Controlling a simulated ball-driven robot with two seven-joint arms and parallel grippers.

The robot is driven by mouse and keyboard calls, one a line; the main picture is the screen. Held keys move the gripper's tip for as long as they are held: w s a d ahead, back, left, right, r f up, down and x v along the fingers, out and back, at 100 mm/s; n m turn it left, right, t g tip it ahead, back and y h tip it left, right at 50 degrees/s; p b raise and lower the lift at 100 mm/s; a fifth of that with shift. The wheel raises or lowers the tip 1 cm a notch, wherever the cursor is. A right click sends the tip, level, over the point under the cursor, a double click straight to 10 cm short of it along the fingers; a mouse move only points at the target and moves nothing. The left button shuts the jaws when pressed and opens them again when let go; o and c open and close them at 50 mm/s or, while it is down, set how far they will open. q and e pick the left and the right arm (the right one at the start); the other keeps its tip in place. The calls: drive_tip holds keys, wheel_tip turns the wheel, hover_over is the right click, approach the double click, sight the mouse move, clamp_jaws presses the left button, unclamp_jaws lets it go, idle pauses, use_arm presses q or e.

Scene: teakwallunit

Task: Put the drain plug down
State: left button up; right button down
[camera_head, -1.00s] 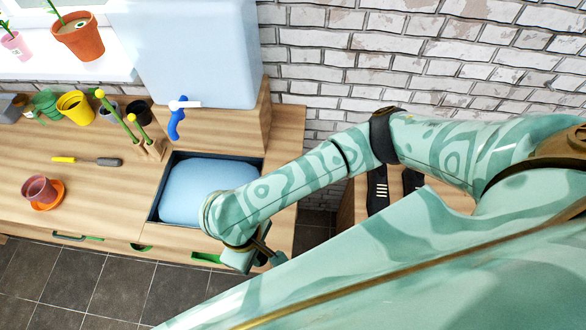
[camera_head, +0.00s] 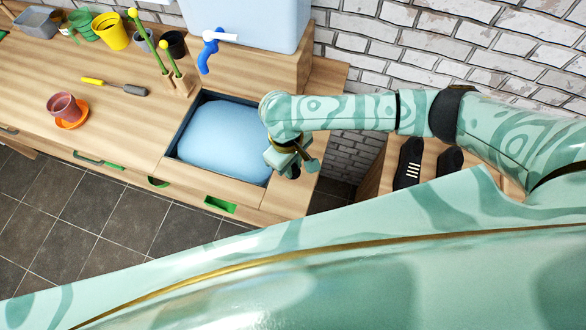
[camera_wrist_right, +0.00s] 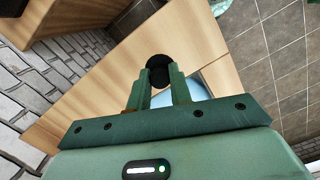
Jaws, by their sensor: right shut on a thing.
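My right gripper (camera_head: 290,163) is at the right edge of the sink (camera_head: 178,140), above the wooden worktop. In the right wrist view the gripper (camera_wrist_right: 160,84) is shut on the drain plug (camera_wrist_right: 158,64), a round black piece between the fingertips. The plug is mostly hidden in the head view; a small dark part (camera_head: 294,173) shows below the fingers. The sink has a dark rim and is filled by a pale blue surface. I cannot tell how far the plug is above the wood. My left gripper is not in view.
A blue tap (camera_head: 207,52) stands behind the sink. A red cup (camera_head: 63,104) on an orange saucer, a yellow-handled tool (camera_head: 113,86) and several pots, one yellow (camera_head: 110,33), are to the left. Black shoes (camera_head: 409,163) lie at right. Bare wood (camera_head: 290,197) shows beside the sink.

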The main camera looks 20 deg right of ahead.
drive_tip(key=f, duration=0.1)
drive_tip(key=f+b, duration=0.1)
drive_tip(key=f, duration=0.2)
drive_tip(key=shift+w+d+b, duration=0.25)
drive_tip(key=shift+w+b, duration=0.1)
drive_tip(key=shift+r, duration=0.1)
drive_tip(key=c, duration=1.3)
unclamp_jaws()
drive_tip(key=r+p, duration=0.1)
drive_tip(key=r, duration=0.3)
drive_tip(key=r+p, duration=0.2)
drive_tip(key=r, duration=0.2)
drive_tip(key=w+r+p, duration=0.1)
drive_tip(key=r, duration=0.3)
drive_tip(key=shift+a+p, duration=0.3)
drive_tip(key=shift+a, duration=0.1)
